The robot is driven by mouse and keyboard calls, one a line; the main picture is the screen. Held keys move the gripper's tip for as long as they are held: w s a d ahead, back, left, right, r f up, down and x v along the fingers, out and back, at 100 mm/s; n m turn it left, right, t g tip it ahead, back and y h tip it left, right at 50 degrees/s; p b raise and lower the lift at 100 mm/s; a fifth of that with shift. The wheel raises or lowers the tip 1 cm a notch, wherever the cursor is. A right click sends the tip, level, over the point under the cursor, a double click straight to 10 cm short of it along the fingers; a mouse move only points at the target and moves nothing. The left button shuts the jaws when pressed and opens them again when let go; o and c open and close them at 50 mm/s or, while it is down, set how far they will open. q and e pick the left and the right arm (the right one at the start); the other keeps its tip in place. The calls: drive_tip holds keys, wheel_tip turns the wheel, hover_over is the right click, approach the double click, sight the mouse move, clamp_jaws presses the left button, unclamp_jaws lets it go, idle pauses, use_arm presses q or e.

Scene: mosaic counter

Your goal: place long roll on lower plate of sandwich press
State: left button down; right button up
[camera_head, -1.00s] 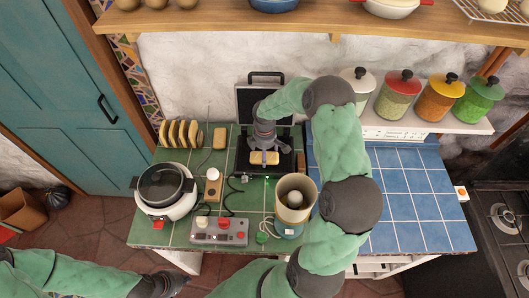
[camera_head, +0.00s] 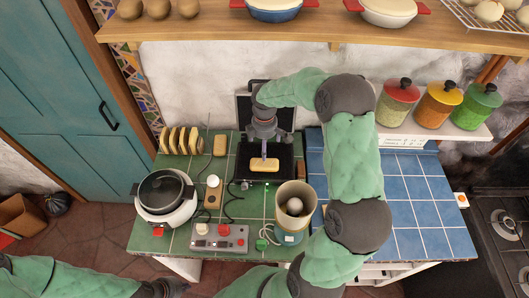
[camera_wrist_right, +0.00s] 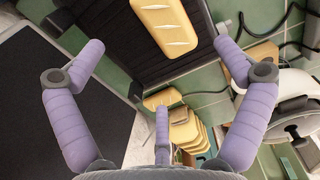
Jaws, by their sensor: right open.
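The long roll (camera_head: 265,164), golden with pale score marks, lies flat on the dark lower plate (camera_head: 283,172) of the open sandwich press. The press lid stands up behind, partly hidden by my right arm. My right gripper (camera_head: 264,151) is over the plate, just behind and above the roll. In the right wrist view its purple fingers (camera_wrist_right: 160,65) are spread and empty, and the roll (camera_wrist_right: 164,26) lies beyond them, apart from them. My left gripper (camera_head: 168,287) is low at the bottom left, small and dark, away from the counter top.
Another roll (camera_head: 220,142) and several bread slices (camera_head: 181,140) stand left of the press. A rice cooker (camera_head: 166,192), a control box (camera_head: 220,238) and a canister (camera_head: 295,208) holding an egg-like object are nearer. Cables cross the green tiles. The blue tiles (camera_head: 415,200) at right are clear.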

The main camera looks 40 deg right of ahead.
drive_tip(key=shift+r, duration=1.3)
